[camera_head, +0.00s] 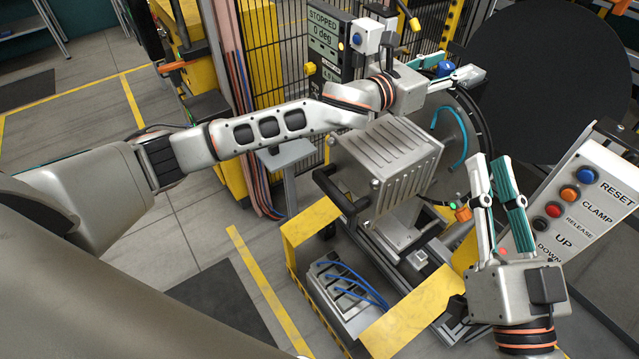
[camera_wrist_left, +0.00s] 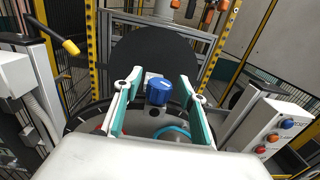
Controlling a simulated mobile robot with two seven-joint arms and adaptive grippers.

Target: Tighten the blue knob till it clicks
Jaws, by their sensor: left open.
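The blue knob (camera_wrist_left: 159,91) shows between the two fingers of my left gripper (camera_wrist_left: 159,80) in the left wrist view, with a gap on each side. The fingers are open and do not visibly touch the knob. In the head view, the blue knob (camera_head: 445,69) is small and partly hidden by the left gripper (camera_head: 462,66), which is at the upper right beside the large black disc. My right gripper (camera_head: 490,162) is lower right in the head view, its fingers apart and pointing up, with nothing visible held between them.
A button panel (camera_head: 577,205) labelled RESET, CLAMP, RELEASE, UP and DOWN stands right of my right gripper. A display (camera_head: 324,34) reads STOPPED, 0 deg. A grey ribbed box (camera_head: 395,150) sits below my left wrist. The black disc (camera_head: 560,75) fills the upper right.

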